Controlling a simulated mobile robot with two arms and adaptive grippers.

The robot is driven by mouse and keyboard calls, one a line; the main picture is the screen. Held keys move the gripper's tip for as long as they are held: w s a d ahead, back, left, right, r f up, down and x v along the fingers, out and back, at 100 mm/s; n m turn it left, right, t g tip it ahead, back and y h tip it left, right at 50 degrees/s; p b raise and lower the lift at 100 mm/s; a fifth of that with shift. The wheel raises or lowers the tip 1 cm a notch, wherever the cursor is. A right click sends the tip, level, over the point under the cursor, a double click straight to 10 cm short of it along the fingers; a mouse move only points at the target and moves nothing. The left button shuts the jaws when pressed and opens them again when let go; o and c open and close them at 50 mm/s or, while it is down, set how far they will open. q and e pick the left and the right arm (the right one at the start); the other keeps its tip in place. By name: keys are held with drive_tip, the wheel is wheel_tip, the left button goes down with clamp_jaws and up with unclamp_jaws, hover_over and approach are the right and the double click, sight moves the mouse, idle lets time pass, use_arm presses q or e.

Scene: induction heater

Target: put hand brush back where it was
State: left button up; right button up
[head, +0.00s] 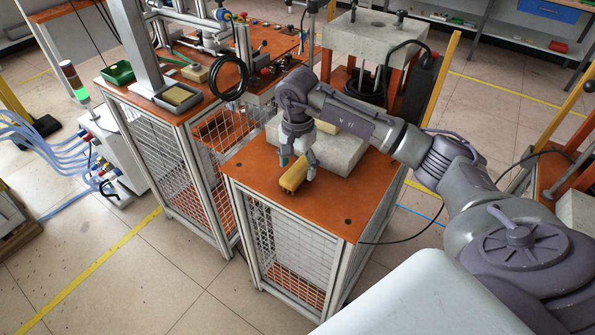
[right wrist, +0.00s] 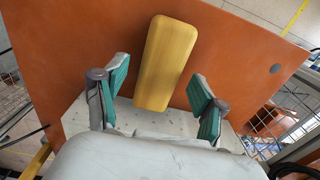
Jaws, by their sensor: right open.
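The hand brush (head: 293,177) shows as a yellow, wood-like block lying near the front edge of the orange tabletop (head: 335,205). It also shows in the right wrist view (right wrist: 167,62), long and rounded, reaching from between the fingers toward the table edge. My right gripper (head: 298,163) is open, just over and behind the brush. In the right wrist view its green-padded fingers (right wrist: 160,88) stand apart to either side of the brush's near end, with gaps on both sides. My left gripper is not in view.
A pale stone-like block (head: 340,155) sits behind the brush on the same table. On the left table are a green tray (head: 117,74), a grey tray (head: 190,104) and a coiled black cable (head: 229,79). Free tabletop lies right of the brush.

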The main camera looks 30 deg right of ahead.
sight(298, 169)
wheel_tip(298, 169, up, 10)
drive_tip(key=b, duration=0.1)
drive_tip(key=shift+f, duration=0.1)
idle(0.4)
